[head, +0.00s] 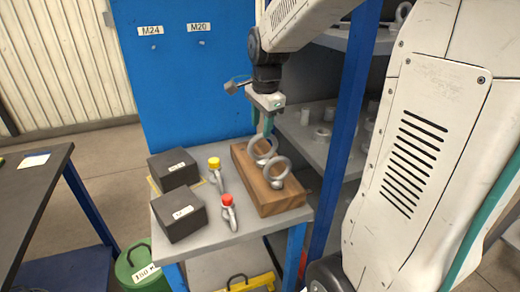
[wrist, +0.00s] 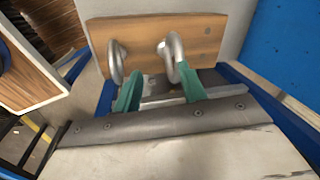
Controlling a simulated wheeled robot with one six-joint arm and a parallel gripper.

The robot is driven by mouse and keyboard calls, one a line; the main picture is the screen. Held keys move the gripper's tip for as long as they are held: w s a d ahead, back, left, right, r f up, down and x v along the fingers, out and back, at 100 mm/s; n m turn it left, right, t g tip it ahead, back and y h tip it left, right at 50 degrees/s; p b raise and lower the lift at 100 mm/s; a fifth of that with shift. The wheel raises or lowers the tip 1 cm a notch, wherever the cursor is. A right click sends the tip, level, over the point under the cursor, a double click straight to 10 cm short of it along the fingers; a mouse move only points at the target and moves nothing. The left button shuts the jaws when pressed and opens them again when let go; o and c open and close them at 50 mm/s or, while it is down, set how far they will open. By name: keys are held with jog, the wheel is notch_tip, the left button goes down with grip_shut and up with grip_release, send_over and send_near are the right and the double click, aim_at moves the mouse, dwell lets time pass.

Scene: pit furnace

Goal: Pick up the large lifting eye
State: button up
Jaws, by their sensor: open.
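Two grey metal lifting eyes stand upright on a wooden block (head: 290,201), a rear one (head: 262,136) and a front one (head: 288,166). They look close in size, so I cannot tell which is the large one. My gripper (head: 263,132) points down at the rear eye, its teal fingers open and partly overlapping it in the head view. In the wrist view the two rings (wrist: 115,62) and (wrist: 168,48) rise from the block (wrist: 140,30). My fingertips (wrist: 158,76) are apart, the right finger overlapping the right ring's lower part. Contact is unclear.
Two dark labelled boxes (head: 173,169) and (head: 180,214), a yellow-capped part (head: 214,164) and a red-capped part (head: 227,201) share the grey table (head: 235,232). A blue panel (head: 180,90) stands behind. Shelves (head: 315,140) with metal parts and a blue post (head: 345,120) are at right.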

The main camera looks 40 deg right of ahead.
notch_tip(320, 180, down, 2)
jog(key=w+d+m, duration=0.2)
jog(key=w+d, duration=0.1)
send_over(262, 160)
notch_tip(262, 160, down, 7)
jog(key=shift+d+f, duration=0.1)
grip_shut()
